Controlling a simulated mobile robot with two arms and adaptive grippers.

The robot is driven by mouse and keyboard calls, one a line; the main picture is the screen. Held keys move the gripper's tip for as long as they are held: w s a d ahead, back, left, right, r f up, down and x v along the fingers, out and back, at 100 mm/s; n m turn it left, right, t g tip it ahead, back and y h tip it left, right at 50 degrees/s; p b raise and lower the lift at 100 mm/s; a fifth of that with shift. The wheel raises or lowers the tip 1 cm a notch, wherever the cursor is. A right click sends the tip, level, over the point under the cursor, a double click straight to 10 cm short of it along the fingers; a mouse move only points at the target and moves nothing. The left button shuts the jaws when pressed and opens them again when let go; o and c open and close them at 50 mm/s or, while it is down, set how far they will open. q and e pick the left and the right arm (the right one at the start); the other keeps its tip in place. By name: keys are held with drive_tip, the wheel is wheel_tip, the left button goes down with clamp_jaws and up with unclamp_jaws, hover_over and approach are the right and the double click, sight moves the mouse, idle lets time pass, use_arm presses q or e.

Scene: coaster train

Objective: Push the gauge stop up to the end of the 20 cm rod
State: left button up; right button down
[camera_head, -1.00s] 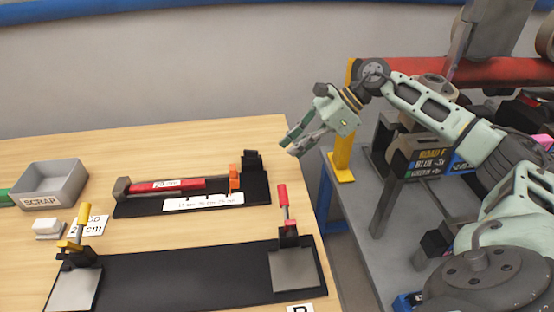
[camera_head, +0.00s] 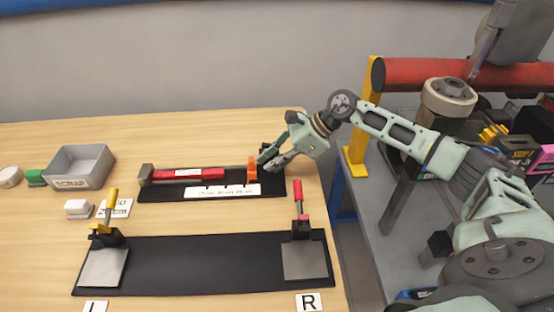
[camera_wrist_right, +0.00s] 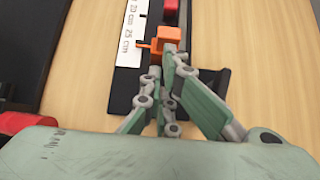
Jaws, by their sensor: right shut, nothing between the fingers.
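The orange gauge stop (camera_head: 252,171) sits on the gauge's rail, on a black base (camera_head: 160,194). The red rod (camera_head: 205,174) lies along the gauge to its left, with a gap between rod end and stop. In the wrist view the stop (camera_wrist_right: 167,38) is just ahead of the fingers, and the rod (camera_wrist_right: 171,6) is beyond it. My right gripper (camera_head: 266,160) is shut and empty, low at the stop's right side. Its fingertips (camera_wrist_right: 168,53) are very close to the stop; I cannot tell if they touch. My left gripper is out of view.
A white scale strip (camera_head: 222,191) runs along the gauge's front. A black end block (camera_head: 270,151) is partly behind my gripper. A black clamp board (camera_head: 200,262) with yellow and red clamps lies in front. A grey scrap bin (camera_head: 78,167) stands at left.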

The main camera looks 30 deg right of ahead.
sight(252, 160)
drive_tip(key=w+a, duration=0.1)
drive_tip(key=a+b, duration=0.1)
drive_tip(key=a, duration=0.1)
drive_tip(key=w+a+b, duration=0.1)
drive_tip(key=a, duration=0.1)
drive_tip(key=shift+w+a, duration=0.15)
drive_tip(key=shift+w, duration=0.15)
drive_tip(key=shift+w+a, duration=0.2)
drive_tip(key=shift+a, duration=0.1)
drive_tip(key=shift+s+d, duration=0.1)
